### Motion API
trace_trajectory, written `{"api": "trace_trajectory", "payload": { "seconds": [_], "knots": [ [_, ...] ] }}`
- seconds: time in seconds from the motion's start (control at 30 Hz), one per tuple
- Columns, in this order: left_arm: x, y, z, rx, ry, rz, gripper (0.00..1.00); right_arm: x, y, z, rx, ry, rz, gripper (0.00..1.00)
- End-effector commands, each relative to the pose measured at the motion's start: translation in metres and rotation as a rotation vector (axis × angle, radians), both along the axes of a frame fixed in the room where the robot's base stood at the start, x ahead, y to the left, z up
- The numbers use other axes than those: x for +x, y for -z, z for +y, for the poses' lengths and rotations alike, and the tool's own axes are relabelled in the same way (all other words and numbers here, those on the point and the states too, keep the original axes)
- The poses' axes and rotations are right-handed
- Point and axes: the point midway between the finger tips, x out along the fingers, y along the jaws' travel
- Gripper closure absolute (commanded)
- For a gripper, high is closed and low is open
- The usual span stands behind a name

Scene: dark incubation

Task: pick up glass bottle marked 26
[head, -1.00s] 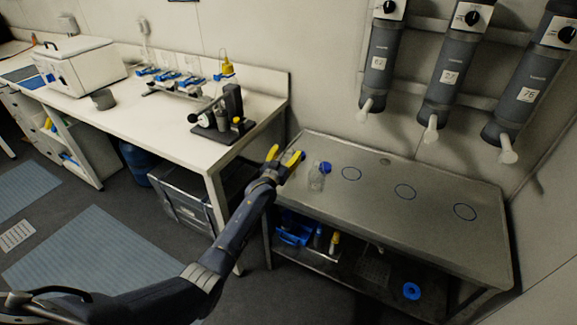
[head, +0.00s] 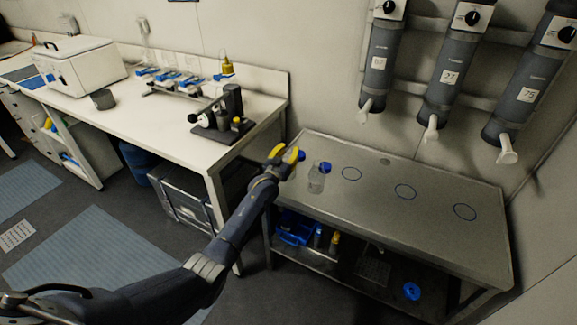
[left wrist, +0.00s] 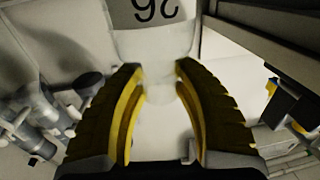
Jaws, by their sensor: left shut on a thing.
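My left gripper (head: 284,154) has yellow fingers and is over the left end of the steel bench (head: 440,230). In the left wrist view its fingers (left wrist: 158,75) are shut on a clear glass bottle (left wrist: 155,45) by its narrow part. The bottle's label reads 26, upside down in that view. In the head view the fingers mostly hide it. A blue cap (head: 300,153) shows just right of the fingertips; I cannot tell if it belongs to the held bottle. Another clear bottle (head: 316,180) with a blue cap stands on the bench to the right. My right gripper is not in view.
Dark dispensers (head: 446,75) hang above. A white counter (head: 150,115) with a black stand (head: 232,110) is at the left.

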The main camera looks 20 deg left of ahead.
Motion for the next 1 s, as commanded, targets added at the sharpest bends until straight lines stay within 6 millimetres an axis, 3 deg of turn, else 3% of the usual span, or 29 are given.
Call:
{"api": "trace_trajectory", "payload": {
  "seconds": [0.17, 0.67, 0.87, 1.0],
  "knots": [
    [0.000, 0.000, 0.000, 0.000, 0.000, 0.000, 1.00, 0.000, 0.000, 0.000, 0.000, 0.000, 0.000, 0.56],
    [0.000, -0.006, 0.000, 0.000, 0.000, -0.002, 1.00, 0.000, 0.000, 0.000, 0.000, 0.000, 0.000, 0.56],
    [0.000, -0.027, 0.000, 0.000, 0.000, -0.005, 1.00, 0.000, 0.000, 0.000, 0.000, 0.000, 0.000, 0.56],
    [0.000, -0.057, 0.000, -0.002, 0.001, -0.007, 1.00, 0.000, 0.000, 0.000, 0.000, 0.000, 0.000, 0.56]
  ]
}}
